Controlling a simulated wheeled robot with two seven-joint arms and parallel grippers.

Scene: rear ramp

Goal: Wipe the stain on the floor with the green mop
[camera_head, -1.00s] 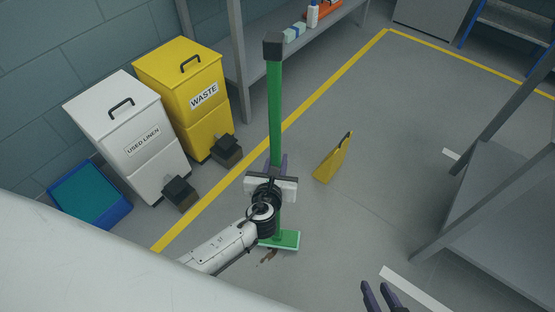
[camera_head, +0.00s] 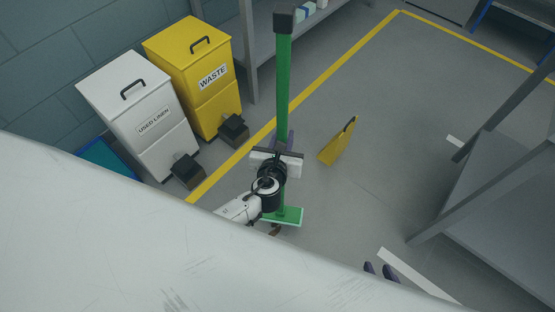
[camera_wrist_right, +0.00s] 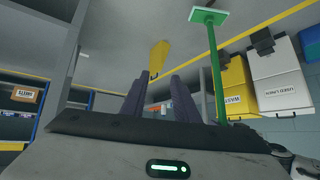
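The green mop (camera_head: 283,80) stands nearly upright with its green head (camera_head: 292,216) on the floor; it also shows in the right wrist view (camera_wrist_right: 216,75). My left gripper (camera_head: 283,139) is shut on the mop's handle, low down. A small brown stain (camera_head: 275,230) shows on the floor at the near edge of the mop head; part of it may be hidden under the head or my arm. My right gripper (camera_head: 381,270) is partly hidden by my white body. In the right wrist view its fingers (camera_wrist_right: 160,80) are apart with nothing between them.
A white linen bin (camera_head: 145,112) and yellow waste bin (camera_head: 195,75) stand at left. A grey shelf (camera_head: 249,55) is behind, and a grey metal rack (camera_head: 490,190) at right. The floor between is open.

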